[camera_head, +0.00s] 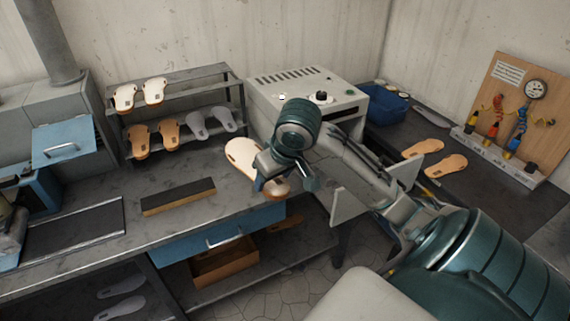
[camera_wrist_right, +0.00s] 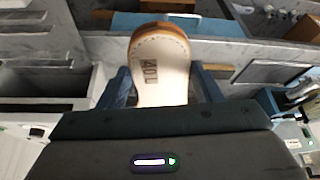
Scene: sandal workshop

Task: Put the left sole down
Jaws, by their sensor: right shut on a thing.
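A cream sole with a tan edge (camera_head: 243,152) is in my right gripper (camera_head: 281,180), over the front part of the workbench. One rounded end shows left of and beyond the gripper; the tan-edged other end shows below it, near the bench's front edge. The gripper hides the middle. In the right wrist view the sole (camera_wrist_right: 163,75) lies between the fingers, its pale face with a dark marking toward the camera and a thick tan rim at the end. Whether it touches the bench cannot be told. My left gripper is out of view.
A rack (camera_head: 184,82) with white, tan and grey soles stands at the back. A dark-topped block (camera_head: 178,196) lies left on the bench. A grey machine (camera_head: 300,95) stands behind my arm. Two tan soles (camera_head: 446,165) lie at right, before a tool board (camera_head: 520,105).

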